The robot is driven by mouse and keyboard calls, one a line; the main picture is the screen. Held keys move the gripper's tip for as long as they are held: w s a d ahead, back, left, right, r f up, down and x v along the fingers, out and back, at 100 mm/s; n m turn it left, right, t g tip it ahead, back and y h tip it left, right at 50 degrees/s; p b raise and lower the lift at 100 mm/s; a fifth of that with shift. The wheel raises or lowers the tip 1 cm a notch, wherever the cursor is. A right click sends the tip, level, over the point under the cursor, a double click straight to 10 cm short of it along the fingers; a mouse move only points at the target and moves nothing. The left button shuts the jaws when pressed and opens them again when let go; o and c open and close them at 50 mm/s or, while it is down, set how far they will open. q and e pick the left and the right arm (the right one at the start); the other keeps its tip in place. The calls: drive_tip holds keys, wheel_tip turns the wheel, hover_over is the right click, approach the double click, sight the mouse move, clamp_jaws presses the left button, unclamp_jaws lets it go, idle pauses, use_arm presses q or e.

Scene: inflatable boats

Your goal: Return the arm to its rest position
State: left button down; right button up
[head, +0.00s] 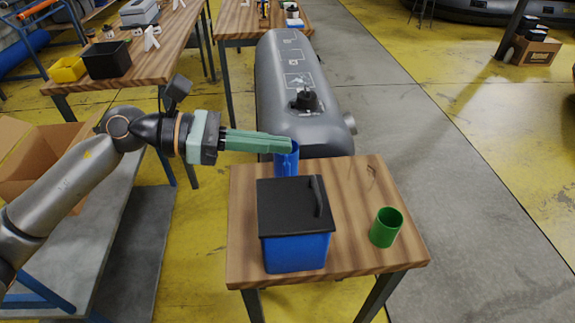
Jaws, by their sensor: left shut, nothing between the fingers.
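My left arm comes in from the left with its gripper (290,146) shut and empty. Its green fingers point right and show in front of the upper part of a blue cup (285,165) at the table's back edge. I cannot tell whether they touch the cup. My right gripper is not in view.
The wooden table (350,195) also carries a blue box (297,252) with a black lid (285,208) and a green cup (386,227). A grey inflatable tube (285,85) lies behind it. A cardboard box (30,155) stands at left.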

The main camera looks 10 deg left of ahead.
use_arm(q)
wheel_tip(320, 180, up, 7)
drive_tip(key=w+a+n+t+h, duration=0.2)
drive_tip(key=a+n+t+h, duration=0.1)
drive_tip(key=n+t, duration=1.15)
drive_tip(key=w+a+f+n+y, duration=0.1)
drive_tip(key=a+f+n+y, duration=0.55)
drive_tip(key=n, duration=0.55)
drive_tip(key=w+a+f+n+y, duration=0.1)
drive_tip(key=a+f+n+y, duration=0.2)
drive_tip(key=f+n+y, duration=0.65)
drive_tip(key=s+a+f+n+g+y, duration=0.25)
drive_tip(key=s+f+n+g, duration=0.55)
drive_tip(key=f, duration=0.5)
drive_tip(key=s+d+f+n+g, duration=0.25)
drive_tip(key=s+f+g, duration=0.2)
drive_tip(key=s, duration=0.35)
drive_tip(key=s+d+f+n+g, duration=0.1)
drive_tip(key=s+f+n+g, duration=0.3)
drive_tip(key=s, duration=0.5)
drive_tip(key=w+d+f+m+t+h+p, duration=0.1)
drive_tip(key=w+d+f+t+h+p, duration=0.2)
drive_tip(key=w+d+f+t+p, duration=0.1)
drive_tip(key=shift+w+f+t+p, duration=0.45)
drive_tip(key=shift+w+f+t, duration=0.25)
drive_tip(key=shift+f+t, duration=0.8)
